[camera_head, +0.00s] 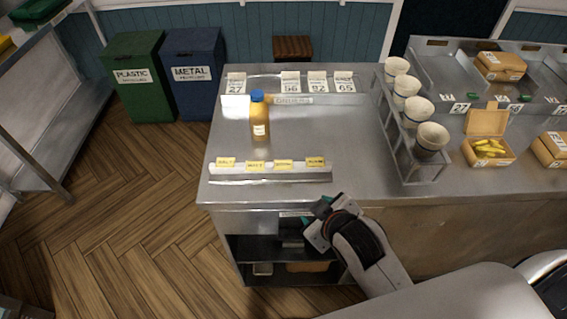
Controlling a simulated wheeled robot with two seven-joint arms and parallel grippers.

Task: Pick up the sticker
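Several small yellow stickers with dark writing stand in a row along a low metal holder (270,175) at the front of the steel counter. From left to right they include a first sticker (226,162), a second sticker (255,166), a third sticker (283,164) and a rightmost sticker (315,162). Their words are too small to read surely. My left gripper is not in view.
An orange bottle with a blue cap (260,116) stands behind the stickers. White number tickets (290,82) line the back. A rack of paper cups (430,138) stands on the right, before trays with food boxes (488,148). The counter's middle (335,130) is clear.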

